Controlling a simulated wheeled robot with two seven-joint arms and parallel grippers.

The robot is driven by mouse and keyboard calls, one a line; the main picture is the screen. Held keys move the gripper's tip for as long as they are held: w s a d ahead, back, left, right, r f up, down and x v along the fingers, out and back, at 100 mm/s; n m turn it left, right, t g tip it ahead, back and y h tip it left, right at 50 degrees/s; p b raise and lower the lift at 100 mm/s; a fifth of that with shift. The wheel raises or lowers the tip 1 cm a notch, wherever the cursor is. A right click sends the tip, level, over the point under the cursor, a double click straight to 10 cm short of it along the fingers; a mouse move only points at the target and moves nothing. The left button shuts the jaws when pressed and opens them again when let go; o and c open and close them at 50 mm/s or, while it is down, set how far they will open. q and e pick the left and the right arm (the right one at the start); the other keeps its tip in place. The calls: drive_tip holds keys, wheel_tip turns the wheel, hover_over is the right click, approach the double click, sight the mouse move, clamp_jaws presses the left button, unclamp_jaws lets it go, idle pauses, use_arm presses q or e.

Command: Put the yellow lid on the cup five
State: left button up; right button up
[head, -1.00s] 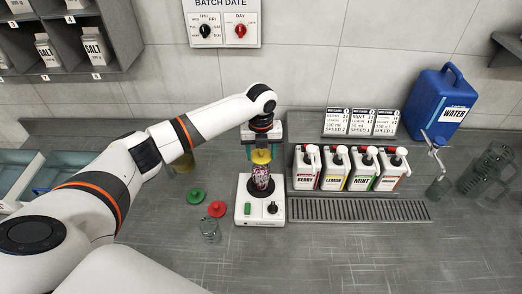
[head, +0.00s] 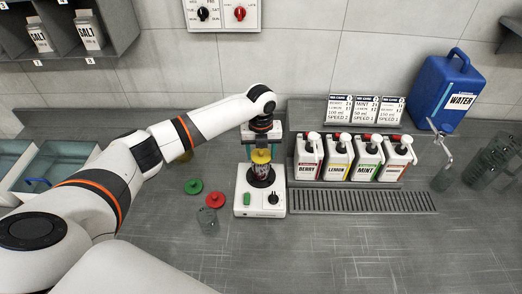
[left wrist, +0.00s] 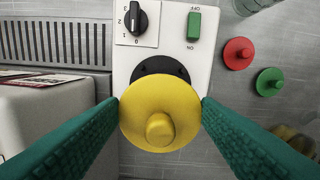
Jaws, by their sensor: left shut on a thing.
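The yellow lid (head: 261,156) is between the fingers of my left gripper (head: 261,146), above the white mixer. In the left wrist view the yellow lid (left wrist: 160,112) shows from above with its round knob, and the green fingers touch its two sides. A dark patterned cup (head: 261,172) stands upright on the black plate of the mixer (head: 246,208), directly under the lid. The lid hides the cup's top, so I cannot tell whether it is seated. No number is readable on the cup. My right gripper is not in view.
A green lid (head: 193,186), a red lid (head: 215,200) and a clear glass (head: 208,220) are left of the mixer. Labelled bottles (head: 337,158) stand to the right behind a drip grate (head: 362,201). A blue water jug (head: 443,90) is at the back right. The front counter is clear.

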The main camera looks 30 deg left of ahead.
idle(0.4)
use_arm(q)
drive_tip(key=shift+p, duration=0.6)
idle(0.4)
drive_tip(key=shift+f, duration=0.25)
idle(0.8)
drive_tip(key=o, duration=1)
drive_tip(key=shift+o, duration=0.5)
drive_tip(key=o, duration=0.3)
